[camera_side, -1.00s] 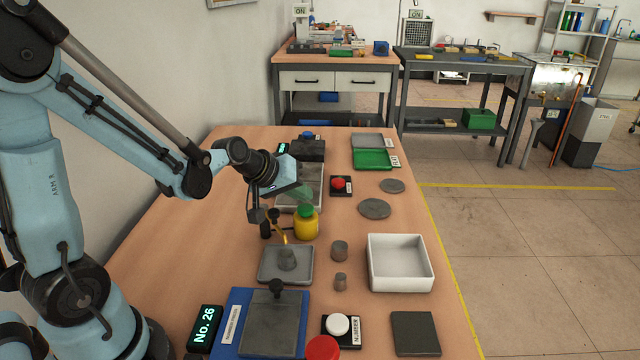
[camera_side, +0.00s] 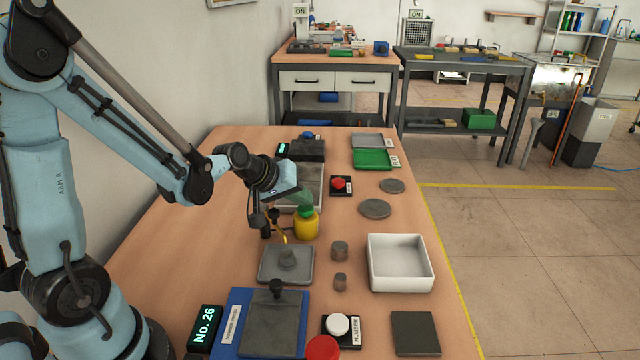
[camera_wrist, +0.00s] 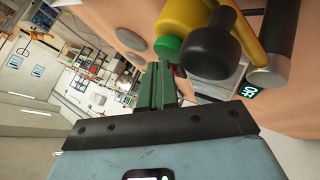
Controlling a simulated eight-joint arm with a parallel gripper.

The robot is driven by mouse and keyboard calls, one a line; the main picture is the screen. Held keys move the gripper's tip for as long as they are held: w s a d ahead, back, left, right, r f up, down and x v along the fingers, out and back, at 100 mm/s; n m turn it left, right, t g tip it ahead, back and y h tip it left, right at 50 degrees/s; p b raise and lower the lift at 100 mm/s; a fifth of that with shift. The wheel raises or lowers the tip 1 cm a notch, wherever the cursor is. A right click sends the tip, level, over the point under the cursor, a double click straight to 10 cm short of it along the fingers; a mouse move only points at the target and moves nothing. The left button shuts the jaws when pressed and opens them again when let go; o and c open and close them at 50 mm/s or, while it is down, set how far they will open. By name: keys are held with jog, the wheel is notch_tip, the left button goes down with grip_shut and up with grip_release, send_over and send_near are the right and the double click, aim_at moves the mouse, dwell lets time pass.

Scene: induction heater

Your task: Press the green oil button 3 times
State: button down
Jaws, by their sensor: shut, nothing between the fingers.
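The green oil button (camera_side: 306,209) is the cap of a yellow oil bottle (camera_side: 307,225) standing on the wooden table. My gripper (camera_side: 305,196) is shut and empty, with its green fingertips just above the button in the side view. Whether they touch the button cannot be told. In the wrist view the closed fingers (camera_wrist: 164,84) point toward the green button (camera_wrist: 167,47), which shows beside them with the yellow bottle (camera_wrist: 188,18). The fingertips partly overlap the area near the button.
A black-knobbed oil spout stands left of the bottle, above a grey plate (camera_side: 271,272). A grey tray lies behind the bottle. A red button (camera_side: 338,184) is to the right, behind. A white bin (camera_side: 428,276) and small metal cylinders stand in front right.

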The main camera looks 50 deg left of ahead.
aim_at(301, 209)
jog(key=shift+f, duration=0.4)
dwell(0.3)
jog(key=shift+r, duration=0.95)
jog(key=shift+r, duration=0.1)
jog(key=shift+r, duration=2.4)
jog(key=s+d+m+g, duration=0.2)
jog(key=s+d+m, duration=0.5)
jog(key=s, duration=0.6)
jog(key=shift+d+r+m, duration=0.2)
jog(key=shift+d+m, duration=0.15)
jog(key=shift+m, duration=0.35)
